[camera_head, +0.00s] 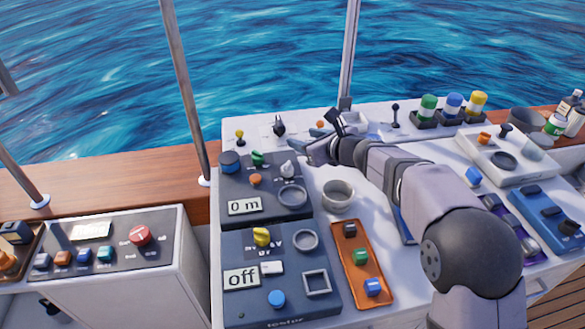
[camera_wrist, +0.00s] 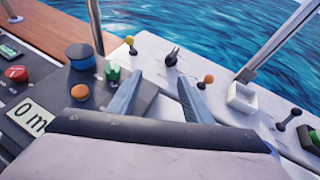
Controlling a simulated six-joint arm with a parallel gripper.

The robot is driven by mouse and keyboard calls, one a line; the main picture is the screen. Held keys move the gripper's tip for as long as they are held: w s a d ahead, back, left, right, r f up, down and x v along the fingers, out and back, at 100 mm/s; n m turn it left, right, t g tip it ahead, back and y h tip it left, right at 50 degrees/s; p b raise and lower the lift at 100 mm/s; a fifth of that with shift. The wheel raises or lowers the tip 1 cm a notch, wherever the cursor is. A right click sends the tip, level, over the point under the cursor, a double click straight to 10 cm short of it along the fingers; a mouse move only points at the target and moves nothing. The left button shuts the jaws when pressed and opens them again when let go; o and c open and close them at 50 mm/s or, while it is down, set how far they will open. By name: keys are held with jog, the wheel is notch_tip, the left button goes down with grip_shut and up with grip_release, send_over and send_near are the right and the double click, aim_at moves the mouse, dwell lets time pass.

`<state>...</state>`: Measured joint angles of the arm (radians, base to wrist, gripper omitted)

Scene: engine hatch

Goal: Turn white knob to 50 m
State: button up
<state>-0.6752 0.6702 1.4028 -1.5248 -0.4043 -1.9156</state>
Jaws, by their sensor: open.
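The white knob (camera_head: 288,169) stands on the upper dark panel (camera_head: 235,190) in the head view. The panel's display (camera_head: 244,206) reads "0 m"; the display also shows in the wrist view (camera_wrist: 30,117). My gripper (camera_head: 318,143) is above the console, to the right of and a little beyond the white knob in the head view, apart from it. In the wrist view my two fingers (camera_wrist: 157,85) are spread with nothing between them. The white knob does not show in the wrist view, where my gripper body covers much of the panel.
Near the white knob are a green knob (camera_head: 258,157), an orange button (camera_head: 255,179), a blue knob (camera_head: 229,161) and a grey ring (camera_head: 292,196). A round metal bowl (camera_head: 338,196) stands right of the panel. Small levers (camera_head: 279,126) line the back ledge.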

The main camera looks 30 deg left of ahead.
jog(key=s+d+n+g+y, duration=0.2)
jog(key=s+d+n+g, duration=0.15)
jog(key=s+d, duration=0.3)
send_near(290, 169)
jog(key=a, duration=0.2)
jog(key=shift+m+g, duration=0.25)
jog(key=shift+g, duration=0.2)
jog(key=shift+w+f+p+x, duration=0.15)
jog(key=shift+p+x, duration=0.5)
jog(key=shift+x, duration=1.15)
jog(key=shift+w+f+p+x, duration=0.15)
jog(key=shift+p+x, duration=0.5)
jog(key=shift+x, duration=1.15)
jog(key=shift+d+r, duration=0.1)
jog(key=c, duration=1)
